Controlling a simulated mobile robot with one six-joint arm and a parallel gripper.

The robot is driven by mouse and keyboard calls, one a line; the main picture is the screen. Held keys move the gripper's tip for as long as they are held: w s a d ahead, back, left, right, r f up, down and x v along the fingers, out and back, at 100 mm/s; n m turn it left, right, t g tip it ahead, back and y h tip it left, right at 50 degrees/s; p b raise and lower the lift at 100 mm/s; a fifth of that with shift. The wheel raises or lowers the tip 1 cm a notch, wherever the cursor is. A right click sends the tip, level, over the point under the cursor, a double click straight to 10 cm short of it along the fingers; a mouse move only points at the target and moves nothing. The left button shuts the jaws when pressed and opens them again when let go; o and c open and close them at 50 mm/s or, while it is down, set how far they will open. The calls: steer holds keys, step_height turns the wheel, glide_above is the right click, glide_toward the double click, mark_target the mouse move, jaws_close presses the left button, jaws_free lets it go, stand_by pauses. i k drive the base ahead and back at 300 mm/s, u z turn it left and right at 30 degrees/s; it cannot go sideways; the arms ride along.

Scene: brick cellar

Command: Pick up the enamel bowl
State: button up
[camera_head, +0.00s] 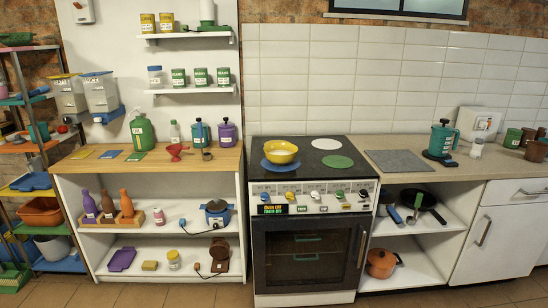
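My gripper is not in view.
A white disc (326,144) and a green disc (338,162) lie on the stove top right of the bowl. A grey mat (399,160) lies on the right counter. The floor in front is clear.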

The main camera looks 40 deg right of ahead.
mark_target(276, 160)
steer(key=i, duration=0.9)
steer(key=z, duration=0.05)
